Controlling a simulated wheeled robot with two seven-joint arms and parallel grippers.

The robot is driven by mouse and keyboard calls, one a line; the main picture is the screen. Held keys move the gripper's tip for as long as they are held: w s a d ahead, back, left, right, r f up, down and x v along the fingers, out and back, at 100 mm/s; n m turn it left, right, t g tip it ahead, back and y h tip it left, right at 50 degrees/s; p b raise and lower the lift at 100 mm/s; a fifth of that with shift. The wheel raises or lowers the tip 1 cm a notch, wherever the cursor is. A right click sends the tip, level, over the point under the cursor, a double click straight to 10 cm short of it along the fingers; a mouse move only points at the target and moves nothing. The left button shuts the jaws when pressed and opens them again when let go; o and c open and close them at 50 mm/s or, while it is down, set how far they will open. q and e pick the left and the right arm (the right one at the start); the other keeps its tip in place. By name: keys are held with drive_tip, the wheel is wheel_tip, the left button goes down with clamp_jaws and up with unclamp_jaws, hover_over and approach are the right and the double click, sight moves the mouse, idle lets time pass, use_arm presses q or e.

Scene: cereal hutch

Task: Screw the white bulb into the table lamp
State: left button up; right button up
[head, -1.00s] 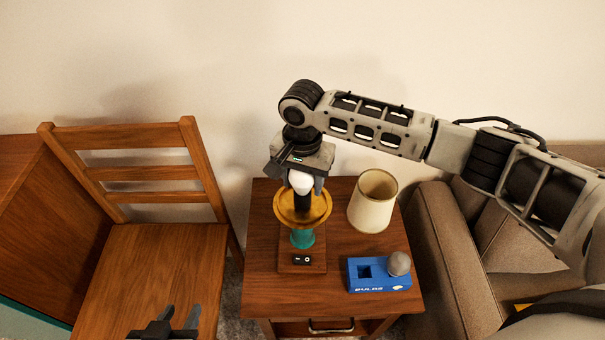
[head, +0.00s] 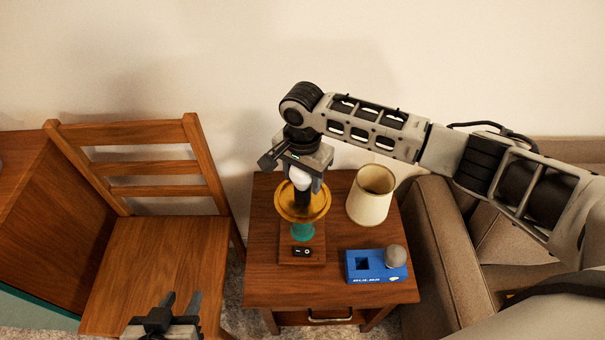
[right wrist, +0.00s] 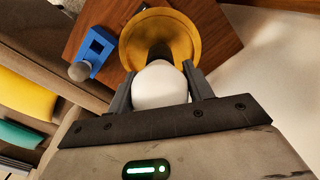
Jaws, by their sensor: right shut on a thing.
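The white bulb (head: 300,180) is between the fingers of my right gripper (head: 303,182), which is shut on it. The bulb also shows in the right wrist view (right wrist: 160,85), with a finger on each side. The table lamp (head: 303,233) stands on the side table, with a gold dish (head: 316,209), a teal stem and a wooden base with a switch. The bulb is upright over the dark socket in the middle of the dish. I cannot tell how far it sits in the socket. My left gripper (head: 180,302) is open and empty above the chair seat.
A cream lampshade (head: 371,197) stands on the side table (head: 270,284), right of the lamp. A blue bulb box (head: 370,268) with a grey bulb (head: 395,256) is at the front right. A wooden chair (head: 165,250) stands left, a sofa (head: 450,250) right.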

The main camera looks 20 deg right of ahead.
drive_tip(key=m, duration=0.3)
drive_tip(key=shift+f+m, duration=0.1)
drive_tip(key=shift+m, duration=1.1)
drive_tip(key=shift+d+m, duration=0.1)
drive_tip(key=shift+m, duration=0.9)
drive_tip(key=shift+m, duration=0.3)
drive_tip(key=shift+m, duration=2)
drive_tip(key=o, duration=1)
drive_tip(key=shift+o, duration=0.3)
